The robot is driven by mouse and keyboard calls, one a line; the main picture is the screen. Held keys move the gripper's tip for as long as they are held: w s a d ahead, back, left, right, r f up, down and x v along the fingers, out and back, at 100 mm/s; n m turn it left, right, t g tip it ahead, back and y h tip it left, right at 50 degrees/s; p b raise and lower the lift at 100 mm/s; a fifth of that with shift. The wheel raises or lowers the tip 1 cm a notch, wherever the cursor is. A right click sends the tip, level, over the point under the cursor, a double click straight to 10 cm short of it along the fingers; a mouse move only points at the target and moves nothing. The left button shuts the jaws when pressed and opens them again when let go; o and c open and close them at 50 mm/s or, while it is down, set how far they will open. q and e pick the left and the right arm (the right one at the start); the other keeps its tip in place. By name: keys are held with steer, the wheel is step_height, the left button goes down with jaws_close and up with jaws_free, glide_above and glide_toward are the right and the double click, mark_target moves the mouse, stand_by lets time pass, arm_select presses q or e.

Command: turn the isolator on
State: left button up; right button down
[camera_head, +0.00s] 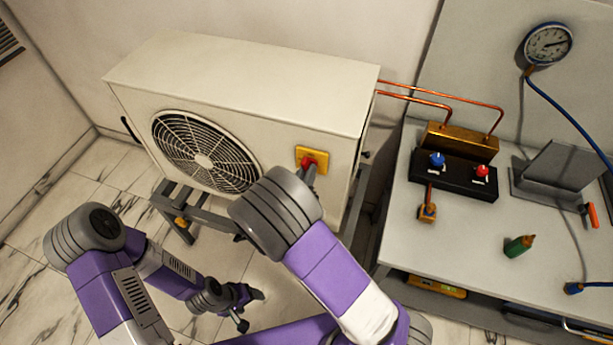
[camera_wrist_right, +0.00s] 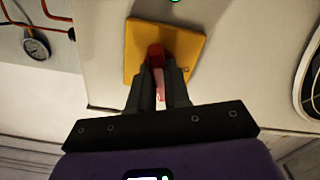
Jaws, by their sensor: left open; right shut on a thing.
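The isolator is a yellow plate (camera_head: 302,151) with a red handle (camera_head: 308,160) on the front of the white outdoor unit (camera_head: 265,85), right of its fan grille. In the right wrist view the plate (camera_wrist_right: 190,45) looks tilted, and the red handle (camera_wrist_right: 156,53) lies between my fingers. My right gripper (camera_head: 311,174) is shut on the red handle, its fingers (camera_wrist_right: 158,75) on either side of it. The handle's lower part is partly hidden by the fingers. My left gripper (camera_head: 252,308) is open and empty, low over the floor in front of the unit.
A grey bench (camera_head: 455,230) stands to the right with a black valve block (camera_head: 455,175), a green bottle (camera_head: 519,246) and an orange-handled tool (camera_head: 592,215). A pressure gauge (camera_head: 548,45) hangs above with a blue hose. Copper pipes (camera_head: 450,97) run from the unit to the bench.

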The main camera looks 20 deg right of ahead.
steer(key=shift+m+b, duration=1.3)
steer(key=shift+m, duration=0.9)
steer(key=c, duration=1.1)
jaws_free()
steer(key=shift+s, duration=0.1)
steer(key=v, duration=0.7)
steer(key=shift+s+a+p, duration=0.15)
steer(key=shift+s+p, duration=0.05)
steer(key=shift+p, duration=0.15)
steer(key=shift+f, duration=0.1)
